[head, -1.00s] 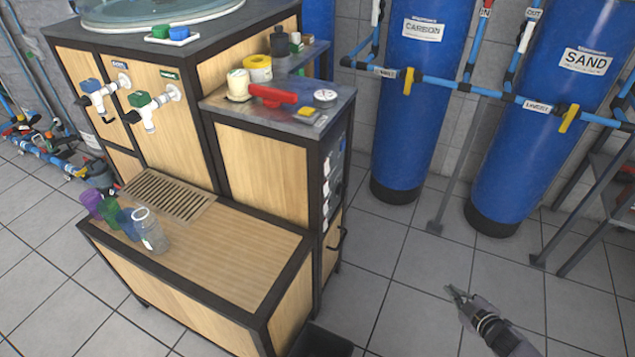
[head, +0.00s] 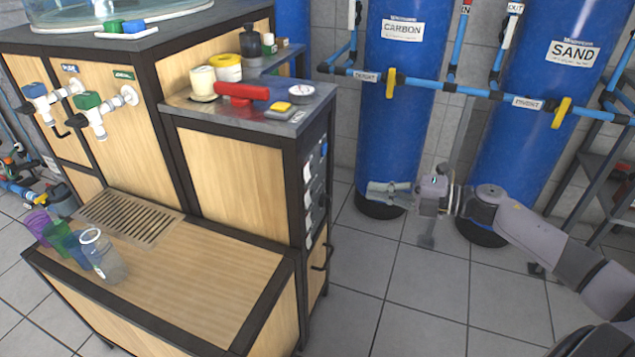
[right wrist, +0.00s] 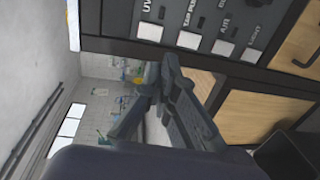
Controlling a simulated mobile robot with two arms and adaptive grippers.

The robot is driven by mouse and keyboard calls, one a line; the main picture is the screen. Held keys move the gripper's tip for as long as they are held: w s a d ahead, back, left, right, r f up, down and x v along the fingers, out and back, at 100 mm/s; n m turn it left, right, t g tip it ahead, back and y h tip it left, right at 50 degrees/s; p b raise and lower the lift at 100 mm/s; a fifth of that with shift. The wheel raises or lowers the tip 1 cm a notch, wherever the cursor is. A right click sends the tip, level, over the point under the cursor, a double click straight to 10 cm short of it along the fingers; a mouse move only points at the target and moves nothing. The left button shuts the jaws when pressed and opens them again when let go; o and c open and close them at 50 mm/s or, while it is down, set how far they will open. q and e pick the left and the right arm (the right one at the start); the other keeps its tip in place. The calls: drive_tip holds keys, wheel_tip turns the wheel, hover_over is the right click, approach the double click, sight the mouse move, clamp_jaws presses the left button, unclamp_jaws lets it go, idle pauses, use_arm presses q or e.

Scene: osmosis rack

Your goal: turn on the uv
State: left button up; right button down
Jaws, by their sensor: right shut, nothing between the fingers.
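The UV switch (right wrist: 150,31) is a white rocker on a dark panel (right wrist: 207,22), seen rotated in the right wrist view, with the "UV" label beside it. Other white switches for the tap pump (right wrist: 188,40), air and light sit in the same row. In the head view the panel (head: 314,170) shows edge-on on the cabinet's right side, and its labels cannot be read. My right gripper (head: 370,192) is shut and empty, in the open space to the right of the panel and apart from it. It also shows in the right wrist view (right wrist: 165,68). My left gripper is not in view.
Blue carbon (head: 398,130) and sand (head: 535,120) tanks stand behind my right arm, with blue pipes across them. A dark door handle (head: 322,258) juts out below the panel.

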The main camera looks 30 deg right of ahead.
sight(308, 180)
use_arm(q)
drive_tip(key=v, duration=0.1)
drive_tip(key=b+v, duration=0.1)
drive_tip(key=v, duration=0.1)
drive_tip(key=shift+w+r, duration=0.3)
use_arm(e)
drive_tip(key=x, duration=1.4)
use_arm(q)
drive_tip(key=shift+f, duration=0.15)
use_arm(e)
drive_tip(key=shift+f, duration=0.2)
